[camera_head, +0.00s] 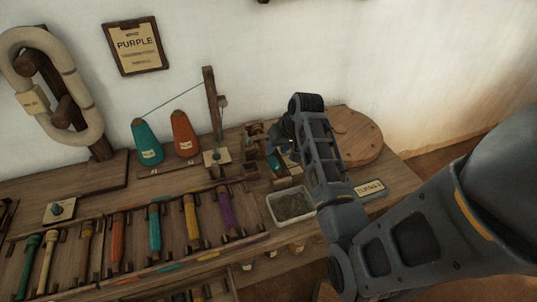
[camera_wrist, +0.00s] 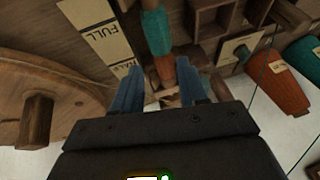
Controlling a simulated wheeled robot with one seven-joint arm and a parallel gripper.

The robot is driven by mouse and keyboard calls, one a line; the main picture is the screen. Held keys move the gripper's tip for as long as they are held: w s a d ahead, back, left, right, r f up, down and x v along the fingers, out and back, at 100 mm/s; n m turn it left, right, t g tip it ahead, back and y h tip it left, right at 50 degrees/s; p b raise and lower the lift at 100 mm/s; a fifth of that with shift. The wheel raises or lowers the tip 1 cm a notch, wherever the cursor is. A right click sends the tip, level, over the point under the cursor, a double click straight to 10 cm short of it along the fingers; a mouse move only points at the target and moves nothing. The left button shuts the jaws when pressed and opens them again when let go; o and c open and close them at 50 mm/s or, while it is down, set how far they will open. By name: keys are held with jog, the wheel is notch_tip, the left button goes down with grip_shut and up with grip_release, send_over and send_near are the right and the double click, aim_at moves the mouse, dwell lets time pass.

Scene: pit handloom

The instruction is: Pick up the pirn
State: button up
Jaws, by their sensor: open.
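A slim teal-wound pirn (camera_wrist: 157,32) shows in the wrist view, with a reddish-brown bare end toward my gripper (camera_wrist: 160,68). My gripper is open, with one blue-grey finger on each side of the line of the pirn's bare end. I cannot tell whether the fingers touch it. In the head view my gripper (camera_head: 284,143) is over the small wooden winding stand at the back of the bench, and a bit of teal (camera_head: 275,163) shows below it. My arm hides part of that stand.
A FULL/HALF card (camera_wrist: 97,32) lies beside the pirn. Teal (camera_head: 147,143) and orange (camera_head: 185,135) thread cones and a post (camera_head: 212,105) stand left. A grey tray (camera_head: 291,206) is in front, a round wooden disc (camera_head: 358,135) right. Several coloured pirns lie in the front rack (camera_head: 175,258).

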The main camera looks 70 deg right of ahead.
aim_at(272, 155)
jog(key=x, duration=0.4)
jog(key=shift+w+f, duration=0.25)
jog(key=shift+f, duration=0.25)
dwell(0.4)
grip_shut()
dwell(0.5)
